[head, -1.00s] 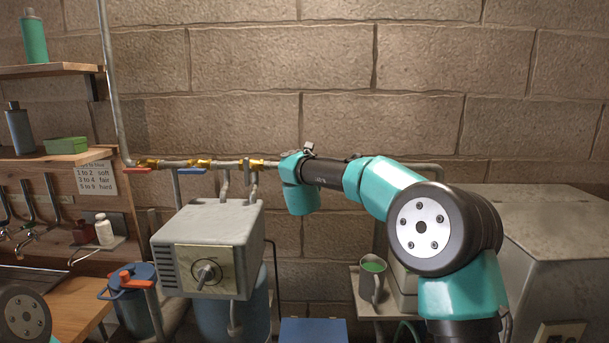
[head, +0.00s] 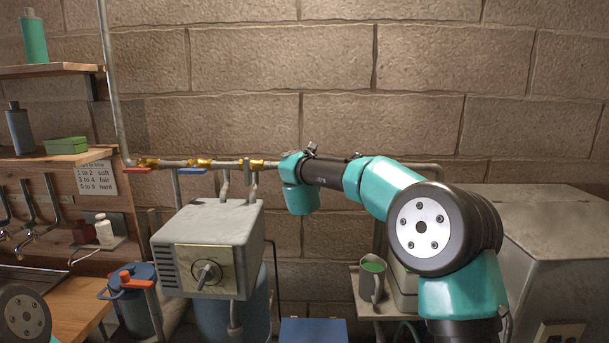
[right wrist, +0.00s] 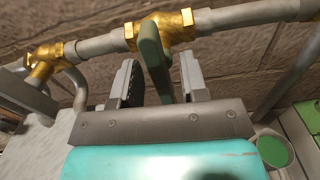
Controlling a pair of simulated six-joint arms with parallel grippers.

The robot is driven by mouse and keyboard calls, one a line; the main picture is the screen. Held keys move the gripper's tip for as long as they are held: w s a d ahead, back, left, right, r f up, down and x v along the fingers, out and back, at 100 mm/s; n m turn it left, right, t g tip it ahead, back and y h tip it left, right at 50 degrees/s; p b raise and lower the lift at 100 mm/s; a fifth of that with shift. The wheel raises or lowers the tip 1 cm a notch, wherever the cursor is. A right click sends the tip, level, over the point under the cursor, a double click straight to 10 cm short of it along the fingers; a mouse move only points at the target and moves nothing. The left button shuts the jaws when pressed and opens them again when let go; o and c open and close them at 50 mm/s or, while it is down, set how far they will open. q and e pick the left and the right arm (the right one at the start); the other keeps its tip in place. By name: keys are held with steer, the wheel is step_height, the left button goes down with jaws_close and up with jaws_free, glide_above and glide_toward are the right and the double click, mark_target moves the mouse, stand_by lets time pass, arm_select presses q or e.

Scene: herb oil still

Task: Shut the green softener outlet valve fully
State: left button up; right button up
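The green valve handle (right wrist: 154,52) shows in the right wrist view, standing on a brass valve body (right wrist: 176,27) in the grey pipe. My right gripper (right wrist: 160,80) has its two fingers on either side of this handle, with narrow gaps visible between handle and fingers. The handle points down between the fingers, roughly across the pipe. In the head view my right wrist (head: 300,184) is at the right end of the visible valve row and hides the green handle and the fingers. My left gripper is out of view.
Along the same pipe are valves with a red handle (head: 137,170) and a blue handle (head: 192,171). A grey box with a dial (head: 207,225) stands below the pipe. A mug (head: 372,281) sits at the lower right, below my right arm.

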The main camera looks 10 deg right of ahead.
steer(key=shift+s, duration=0.1)
steer(key=v, duration=1.7)
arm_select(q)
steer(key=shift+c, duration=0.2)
arm_select(e)
steer(key=shift+s+r, duration=0.1)
stand_by(0.8)
